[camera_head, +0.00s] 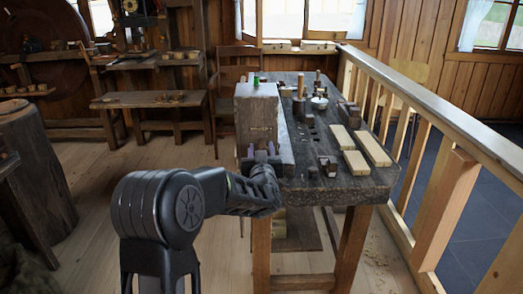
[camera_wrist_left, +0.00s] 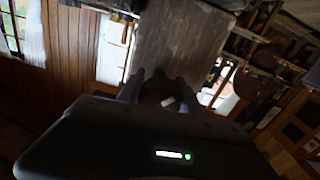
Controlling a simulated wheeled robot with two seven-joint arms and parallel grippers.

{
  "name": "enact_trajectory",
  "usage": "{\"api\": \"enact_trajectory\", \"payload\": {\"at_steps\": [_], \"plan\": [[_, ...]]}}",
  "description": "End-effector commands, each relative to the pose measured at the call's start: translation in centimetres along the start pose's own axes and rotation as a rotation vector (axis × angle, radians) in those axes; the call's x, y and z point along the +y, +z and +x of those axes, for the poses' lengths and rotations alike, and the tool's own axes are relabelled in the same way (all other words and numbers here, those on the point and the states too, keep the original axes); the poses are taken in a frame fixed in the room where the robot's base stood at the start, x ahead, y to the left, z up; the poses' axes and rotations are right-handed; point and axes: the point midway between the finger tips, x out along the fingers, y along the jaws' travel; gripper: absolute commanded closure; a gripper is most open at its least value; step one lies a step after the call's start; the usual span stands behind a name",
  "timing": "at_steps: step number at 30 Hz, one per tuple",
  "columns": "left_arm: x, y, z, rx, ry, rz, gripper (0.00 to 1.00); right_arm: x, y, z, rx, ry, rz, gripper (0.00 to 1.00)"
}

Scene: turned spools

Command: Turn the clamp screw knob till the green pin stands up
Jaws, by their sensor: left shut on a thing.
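A tall grey wooden block (camera_head: 257,115) stands at the near left end of the workbench. The small green pin (camera_head: 256,82) shows at its top edge; its tilt is too small to tell. My left gripper (camera_head: 262,157) is at the lower front face of the block, its fingertips on either side of the knob. In the left wrist view the fingers (camera_wrist_left: 159,88) are shut on the dark round knob (camera_wrist_left: 155,94), with the block (camera_wrist_left: 180,45) behind it. In the head view the gripper hides the knob. My right gripper is not in view.
The workbench (camera_head: 300,170) holds pale wooden blocks (camera_head: 355,163), small dark blocks (camera_head: 328,166), and a white bowl (camera_head: 319,103). A wooden railing (camera_head: 420,110) runs along its right side. A low bench (camera_head: 150,99) and a chair (camera_head: 235,65) stand behind.

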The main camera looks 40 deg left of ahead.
Motion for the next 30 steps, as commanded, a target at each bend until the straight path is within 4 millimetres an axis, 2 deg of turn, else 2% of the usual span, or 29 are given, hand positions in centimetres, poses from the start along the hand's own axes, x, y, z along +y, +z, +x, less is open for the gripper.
{"api": "enact_trajectory", "payload": {"at_steps": [1,9,19,23,30], "plan": [[0.1,0.6,-0.1,-0.012,0.002,0.001,0.57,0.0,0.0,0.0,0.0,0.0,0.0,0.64],[0.0,0.3,-0.1,-0.006,0.001,-0.001,0.36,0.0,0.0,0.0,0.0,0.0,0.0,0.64],[0.0,0.1,-0.4,-0.002,0.001,-0.002,0.36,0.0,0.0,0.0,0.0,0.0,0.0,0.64],[0.0,0.1,-1.8,-0.003,0.001,-0.002,0.36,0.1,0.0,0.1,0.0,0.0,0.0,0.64],[0.1,0.1,-5.8,-0.004,0.002,-0.002,0.36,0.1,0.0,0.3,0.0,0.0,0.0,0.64]]}}
